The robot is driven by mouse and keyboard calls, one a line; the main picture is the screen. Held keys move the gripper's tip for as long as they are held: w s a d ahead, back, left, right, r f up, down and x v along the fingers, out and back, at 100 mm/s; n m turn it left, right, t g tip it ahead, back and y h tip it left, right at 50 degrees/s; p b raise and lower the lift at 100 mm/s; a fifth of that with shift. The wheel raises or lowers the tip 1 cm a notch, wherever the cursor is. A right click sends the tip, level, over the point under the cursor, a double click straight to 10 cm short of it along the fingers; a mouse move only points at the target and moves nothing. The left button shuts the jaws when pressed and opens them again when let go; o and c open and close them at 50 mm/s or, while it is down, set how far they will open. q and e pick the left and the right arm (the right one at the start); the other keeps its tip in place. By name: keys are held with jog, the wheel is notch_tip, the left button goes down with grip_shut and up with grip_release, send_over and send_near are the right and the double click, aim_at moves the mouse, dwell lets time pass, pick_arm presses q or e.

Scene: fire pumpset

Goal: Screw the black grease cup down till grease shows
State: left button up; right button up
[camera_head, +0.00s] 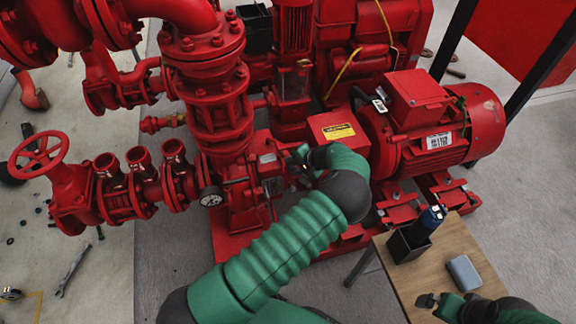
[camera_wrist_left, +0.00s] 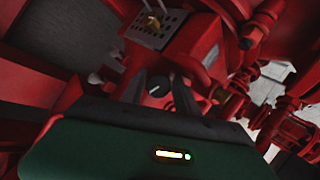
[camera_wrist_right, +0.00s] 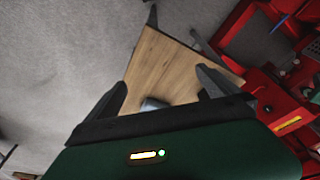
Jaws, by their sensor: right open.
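The black grease cup (camera_wrist_left: 157,89) shows in the left wrist view as a dark round cap with a pale mark, set among red pump parts. My left gripper (camera_wrist_left: 158,92) has one finger on each side of the cup. I cannot tell whether the fingers touch it. In the head view, my left gripper (camera_head: 300,165) is at the pump's bearing housing, and the cup is hidden there. No grease can be made out. My right gripper (camera_head: 430,300) is open and empty over the wooden table; its fingers are spread in the right wrist view (camera_wrist_right: 163,92).
The wooden table (camera_head: 408,281) holds a black holder (camera_head: 405,246) with a dark blue tool (camera_head: 432,218), and a grey-blue box (camera_head: 465,272). The red motor (camera_head: 420,125) stands behind it.

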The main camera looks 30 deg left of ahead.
pick_arm(q)
jog(key=shift+d+r, duration=0.5)
jog(key=shift+d, duration=0.2)
jog(key=c, duration=0.4)
jog(key=shift+c, duration=1.2)
jog(key=shift+f, duration=0.1)
grip_shut()
jog(key=shift+s+a+f, duration=0.1)
jog(key=shift+s+a, duration=0.05)
jog(key=shift+a, duration=0.2)
pick_arm(e)
jog(key=shift+s+d+f, duration=0.1)
jog(key=shift+s+d, duration=0.05)
jog(key=shift+d, duration=0.5)
